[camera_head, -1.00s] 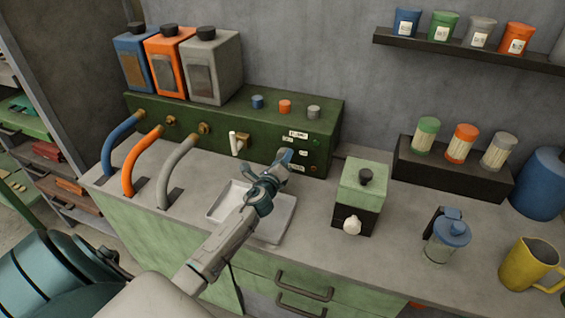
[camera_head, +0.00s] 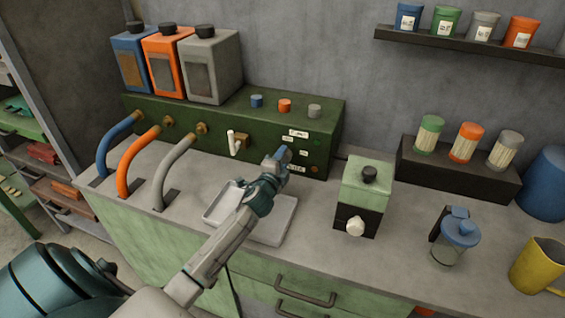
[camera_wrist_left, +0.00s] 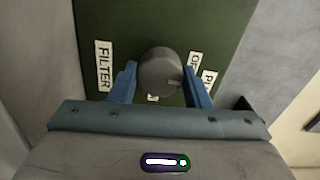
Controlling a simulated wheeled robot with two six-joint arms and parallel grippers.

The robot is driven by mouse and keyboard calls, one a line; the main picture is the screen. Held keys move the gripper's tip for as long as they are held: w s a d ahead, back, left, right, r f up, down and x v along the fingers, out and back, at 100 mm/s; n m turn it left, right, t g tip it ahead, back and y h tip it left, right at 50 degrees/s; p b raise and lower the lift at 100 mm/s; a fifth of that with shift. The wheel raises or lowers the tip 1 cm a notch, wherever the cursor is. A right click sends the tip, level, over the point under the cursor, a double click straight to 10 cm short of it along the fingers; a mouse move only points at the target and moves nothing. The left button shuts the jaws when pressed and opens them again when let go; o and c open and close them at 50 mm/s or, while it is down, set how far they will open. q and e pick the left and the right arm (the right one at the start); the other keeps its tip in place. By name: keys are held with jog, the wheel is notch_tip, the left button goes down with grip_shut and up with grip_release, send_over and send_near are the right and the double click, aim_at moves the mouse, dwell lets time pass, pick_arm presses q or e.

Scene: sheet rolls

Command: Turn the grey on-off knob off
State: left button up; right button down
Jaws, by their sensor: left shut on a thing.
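The grey on-off knob (camera_wrist_left: 159,70) is round and sits on the dark green panel of the machine (camera_head: 222,130). My left gripper (camera_head: 284,156) is at the right part of that panel, and its jaws hide the knob in the head view. In the left wrist view its blue fingers (camera_wrist_left: 160,84) stand on either side of the knob and are shut on it. A small mark shows at the knob's lower right. White labels surround it; one reads FILTER (camera_wrist_left: 104,66), and others are partly covered by the fingers. My right gripper is not in view.
A pale tray (camera_head: 272,234) lies under my left arm. A green and black box with a white knob (camera_head: 364,186) stands to the right, beyond it a blue-lidded jar (camera_head: 457,238) and a yellow mug (camera_head: 538,265). Orange, blue and grey hoses curve at the left.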

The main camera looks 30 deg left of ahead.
pick_arm(q)
jog(key=shift+n, duration=0.4)
jog(key=o, duration=1)
jog(key=b+v, duration=0.2)
jog(key=v, duration=0.8)
jog(key=shift+f+b, duration=0.15)
jog(key=shift+b, duration=0.2)
jog(key=shift+s+d, duration=0.15)
jog(key=shift+s, duration=0.3)
